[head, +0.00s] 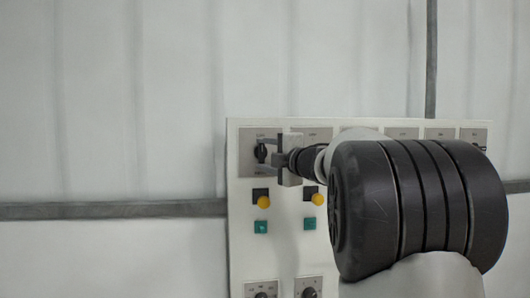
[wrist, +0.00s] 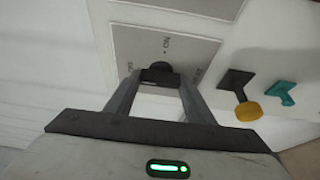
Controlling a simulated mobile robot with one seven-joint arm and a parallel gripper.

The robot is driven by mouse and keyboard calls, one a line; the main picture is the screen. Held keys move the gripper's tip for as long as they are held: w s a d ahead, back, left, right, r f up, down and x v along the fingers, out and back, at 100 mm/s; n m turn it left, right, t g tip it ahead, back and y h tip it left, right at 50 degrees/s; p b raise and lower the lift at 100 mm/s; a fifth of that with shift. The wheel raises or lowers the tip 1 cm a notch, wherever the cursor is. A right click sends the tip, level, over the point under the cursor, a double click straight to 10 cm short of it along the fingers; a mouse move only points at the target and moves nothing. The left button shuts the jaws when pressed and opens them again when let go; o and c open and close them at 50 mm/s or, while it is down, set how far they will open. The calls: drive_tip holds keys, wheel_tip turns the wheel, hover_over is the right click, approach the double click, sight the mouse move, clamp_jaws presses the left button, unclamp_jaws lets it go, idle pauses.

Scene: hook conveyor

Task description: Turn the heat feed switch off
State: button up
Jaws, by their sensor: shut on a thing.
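A black rotary knob (head: 260,153) sits on a grey square plate (head: 249,170) at the upper left of a white control panel. My gripper (head: 267,153) reaches it from the right in the head view and is shut on the knob. In the wrist view the knob (wrist: 160,68) lies between my two fingertips (wrist: 159,79), one on each side. The grey plate (wrist: 185,52) there reads "ON" beyond the knob, with smaller labels to its left and right that are hard to read. The plate's title is too small to read, and the knob's pointer is partly hidden by my fingers.
Just below are yellow (head: 263,202) and green buttons (head: 260,227), with a second pair to the right. More grey switch plates (head: 403,133) line the top; two dial plates (head: 262,291) sit at the bottom. My arm hides much of the right panel. The wall at left is clear.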

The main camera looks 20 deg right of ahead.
drive_tip(key=shift+r, duration=0.15)
drive_tip(key=o, duration=1.1)
drive_tip(key=shift+c, duration=0.2)
drive_tip(key=s+d+b, duration=0.2)
drive_tip(key=s+d, duration=0.1)
drive_tip(key=s, duration=1.4)
drive_tip(key=shift+d, duration=0.2)
drive_tip(key=shift+s, duration=0.1)
